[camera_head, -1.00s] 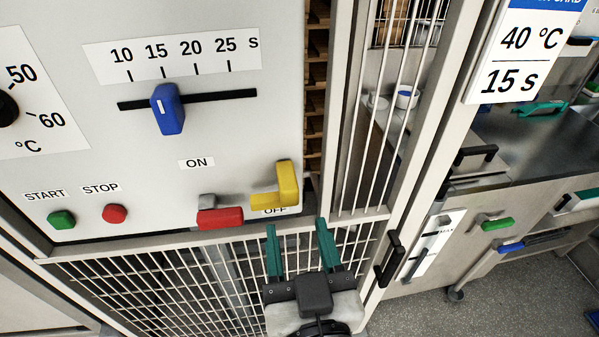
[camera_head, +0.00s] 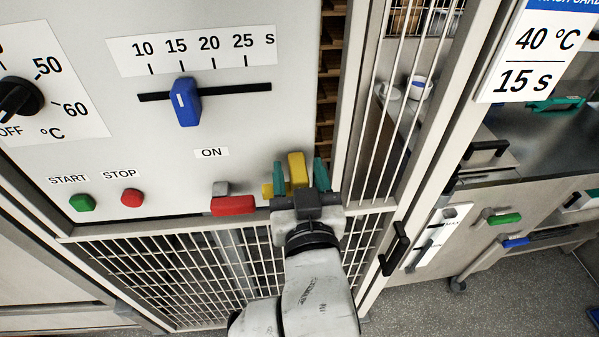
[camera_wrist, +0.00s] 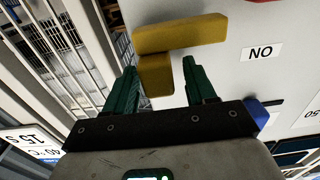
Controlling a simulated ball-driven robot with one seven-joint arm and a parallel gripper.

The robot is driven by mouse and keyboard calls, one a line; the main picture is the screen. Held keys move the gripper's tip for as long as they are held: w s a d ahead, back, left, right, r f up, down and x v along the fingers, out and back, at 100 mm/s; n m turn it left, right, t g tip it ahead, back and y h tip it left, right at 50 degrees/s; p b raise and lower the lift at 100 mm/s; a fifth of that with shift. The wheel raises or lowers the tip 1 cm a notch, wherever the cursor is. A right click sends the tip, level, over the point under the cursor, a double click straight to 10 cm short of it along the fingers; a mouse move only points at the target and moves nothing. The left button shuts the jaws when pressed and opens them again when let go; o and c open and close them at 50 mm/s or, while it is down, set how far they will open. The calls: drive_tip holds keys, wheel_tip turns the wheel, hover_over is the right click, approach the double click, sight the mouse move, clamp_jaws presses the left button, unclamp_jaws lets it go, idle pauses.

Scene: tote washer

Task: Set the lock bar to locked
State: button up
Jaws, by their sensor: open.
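A yellow L-shaped bar (camera_head: 297,168) sits low on the right of the washer's control panel, beside a red lever (camera_head: 233,205). No label names the lock bar; this yellow bar may be it. My gripper (camera_head: 299,163) is open, with its two green fingers on either side of the yellow upright part. In the wrist view the yellow bar (camera_wrist: 180,36) shows a long arm across the front and a short block between the open fingers (camera_wrist: 160,72). A gap shows between the block and the right finger.
The panel holds a blue slider (camera_head: 186,102), a black dial (camera_head: 20,97), a green START button (camera_head: 82,203) and a red STOP button (camera_head: 131,198). A wire grille (camera_head: 200,270) lies below. A black handle (camera_head: 394,250) is on the frame at right.

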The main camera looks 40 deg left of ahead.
clamp_jaws()
idle(0.3)
drive_tip(key=shift+s+a+f, duration=0.1)
drive_tip(key=shift+s+a, duration=0.15)
drive_tip(key=shift+s, duration=0.05)
drive_tip(key=s+a+b, duration=0.1)
drive_tip(key=s+a, duration=0.1)
drive_tip(key=s, duration=0.1)
drive_tip(key=shift+s+a+b, duration=0.1)
drive_tip(key=shift+a+b, duration=0.2)
drive_tip(key=shift+a, duration=0.05)
unclamp_jaws()
drive_tip(key=shift+s, duration=0.1)
